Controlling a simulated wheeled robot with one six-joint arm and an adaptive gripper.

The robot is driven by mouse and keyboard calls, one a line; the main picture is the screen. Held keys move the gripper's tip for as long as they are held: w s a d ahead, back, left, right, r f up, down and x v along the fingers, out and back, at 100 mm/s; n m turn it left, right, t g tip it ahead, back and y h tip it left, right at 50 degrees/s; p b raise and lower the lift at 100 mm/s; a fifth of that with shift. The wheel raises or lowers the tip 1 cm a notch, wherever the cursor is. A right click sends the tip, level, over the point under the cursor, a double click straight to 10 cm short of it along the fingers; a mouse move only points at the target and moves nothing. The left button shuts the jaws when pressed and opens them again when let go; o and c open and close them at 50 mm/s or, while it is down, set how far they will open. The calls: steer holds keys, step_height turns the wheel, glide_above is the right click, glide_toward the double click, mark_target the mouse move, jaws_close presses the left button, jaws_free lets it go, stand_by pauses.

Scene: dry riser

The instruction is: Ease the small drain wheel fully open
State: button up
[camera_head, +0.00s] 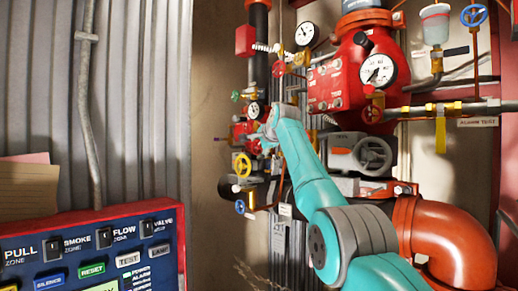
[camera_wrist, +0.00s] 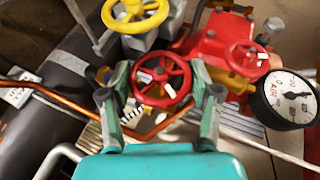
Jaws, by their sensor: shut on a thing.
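A small red handwheel (camera_wrist: 163,76) sits in the middle of the wrist view, on a brass stem. My gripper (camera_wrist: 160,80) has one grey finger at each side of this wheel and is shut on its rim. In the head view my gripper (camera_head: 262,138) reaches into the valve cluster left of the big red valve body, and hides the held wheel there. I see no label that tells which wheel is the drain.
A yellow handwheel (camera_wrist: 135,14), another red handwheel (camera_wrist: 250,57) and an air gauge (camera_wrist: 291,99) stand close around my gripper. A copper tube runs under the fingers. A blue handwheel (camera_head: 240,207) sits lower. An alarm panel (camera_head: 95,255) fills the lower left.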

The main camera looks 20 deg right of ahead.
steer(key=shift+f, duration=0.1)
stand_by(0.4)
steer(key=o, duration=1.1)
steer(key=shift+o, duration=0.2)
steer(key=shift+s, duration=0.15)
steer(key=shift+s+r, duration=0.2)
steer(key=shift+r, duration=0.1)
steer(key=v, duration=1.1)
steer(key=shift+s+a, duration=0.1)
